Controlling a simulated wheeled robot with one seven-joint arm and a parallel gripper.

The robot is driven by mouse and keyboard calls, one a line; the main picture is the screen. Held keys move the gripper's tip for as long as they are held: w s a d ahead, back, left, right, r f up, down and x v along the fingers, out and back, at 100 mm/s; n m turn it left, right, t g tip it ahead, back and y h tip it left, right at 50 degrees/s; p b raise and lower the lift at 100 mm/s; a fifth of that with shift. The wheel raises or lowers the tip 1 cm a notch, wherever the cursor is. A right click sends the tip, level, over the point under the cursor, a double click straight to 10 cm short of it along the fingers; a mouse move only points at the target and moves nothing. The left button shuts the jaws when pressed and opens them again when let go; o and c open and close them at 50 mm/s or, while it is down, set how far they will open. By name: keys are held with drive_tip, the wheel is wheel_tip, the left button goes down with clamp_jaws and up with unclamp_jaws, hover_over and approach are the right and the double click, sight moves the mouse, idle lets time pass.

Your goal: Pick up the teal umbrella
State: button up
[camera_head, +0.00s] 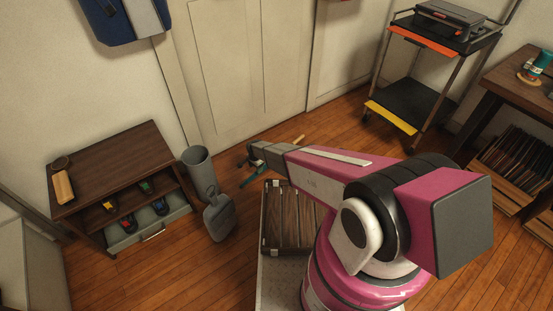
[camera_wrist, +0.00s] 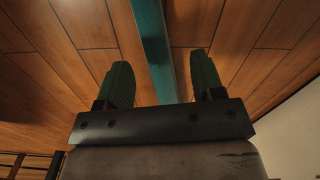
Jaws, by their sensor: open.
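The teal umbrella (camera_head: 249,182) lies on the wooden floor near the closed door, mostly hidden by my gripper and forearm in the head view. A light wooden piece that looks like its handle (camera_head: 298,140) shows beyond my arm. In the wrist view the umbrella is a straight teal strip (camera_wrist: 154,45) running from the top edge down between my fingers. My gripper (camera_wrist: 160,60) is open, with one dark green finger on each side of the strip and gaps visible on both sides. It also shows small in the head view (camera_head: 248,158). I cannot tell how high the fingers are above the umbrella.
A grey bin (camera_head: 200,172) and a grey can-like container (camera_head: 219,215) stand left of my gripper, beside a brown cabinet (camera_head: 110,150). The door (camera_head: 245,60) is behind. A wheeled cart (camera_head: 410,100) and a table (camera_head: 510,85) stand right. Floor around the umbrella is mostly clear.

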drive_tip(key=f, duration=0.5)
drive_tip(key=shift+s+d, duration=0.1)
drive_tip(key=shift+s, duration=0.2)
clamp_jaws()
drive_tip(key=shift+r, duration=0.15)
